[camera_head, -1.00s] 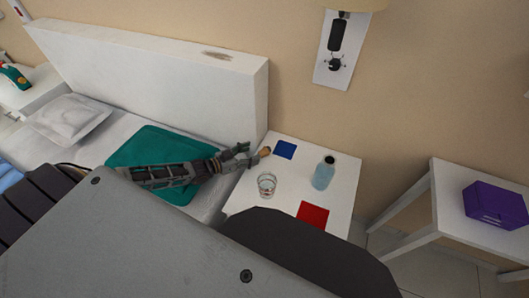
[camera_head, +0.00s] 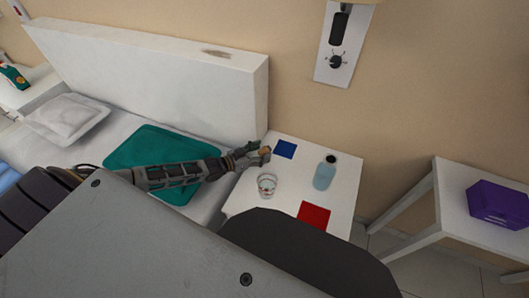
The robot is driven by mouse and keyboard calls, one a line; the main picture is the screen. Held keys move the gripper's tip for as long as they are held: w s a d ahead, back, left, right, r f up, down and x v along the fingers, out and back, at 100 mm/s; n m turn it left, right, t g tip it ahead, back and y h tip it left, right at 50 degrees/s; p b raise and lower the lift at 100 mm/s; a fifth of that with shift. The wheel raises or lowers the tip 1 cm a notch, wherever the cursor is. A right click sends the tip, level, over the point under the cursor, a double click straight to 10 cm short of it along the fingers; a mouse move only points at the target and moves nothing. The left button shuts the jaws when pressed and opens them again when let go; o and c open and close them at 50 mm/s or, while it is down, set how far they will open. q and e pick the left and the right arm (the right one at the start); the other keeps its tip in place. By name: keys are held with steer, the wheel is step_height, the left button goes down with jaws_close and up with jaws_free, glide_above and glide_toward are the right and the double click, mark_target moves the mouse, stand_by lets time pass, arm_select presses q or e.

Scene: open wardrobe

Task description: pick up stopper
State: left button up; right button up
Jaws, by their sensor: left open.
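A small brown cork-like stopper (camera_head: 265,150) is on the white bedside table (camera_head: 243,200), near its back left edge and left of the blue square. My left gripper (camera_head: 261,151) reaches in from the left over the bed. Its fingers are open, at the stopper, one on the far side and one on the near side as far as I can tell. The fingers partly hide the stopper, and contact cannot be made out. My right gripper is not in view.
A clear glass (camera_head: 267,185) stands just in front of the gripper. A light blue bottle (camera_head: 324,174) stands to the right. A blue square (camera_head: 285,149) and a red square (camera_head: 313,215) lie on the tabletop. The white headboard (camera_head: 150,75) rises behind the arm.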

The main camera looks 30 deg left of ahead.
mark_target(260, 153)
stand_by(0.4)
arm_select(q)
steer(key=c, duration=1.1)
steer(key=shift+r, duration=0.15)
steer(key=shift+c, duration=0.6)
steer(key=shift+s+r, duration=0.1)
jaws_close()
steer(key=r+p, duration=0.1)
steer(key=r, duration=0.1)
steer(key=r+p, duration=0.1)
steer(key=r, duration=0.1)
steer(key=r+p, duration=0.1)
steer(key=r, duration=0.1)
steer(key=shift+s+r, duration=0.3)
steer(key=shift+r, duration=0.05)
steer(key=s+d+p, duration=0.1)
steer(key=s+p, duration=0.3)
steer(key=s, duration=1.5)
steer(key=shift+p, duration=0.4)
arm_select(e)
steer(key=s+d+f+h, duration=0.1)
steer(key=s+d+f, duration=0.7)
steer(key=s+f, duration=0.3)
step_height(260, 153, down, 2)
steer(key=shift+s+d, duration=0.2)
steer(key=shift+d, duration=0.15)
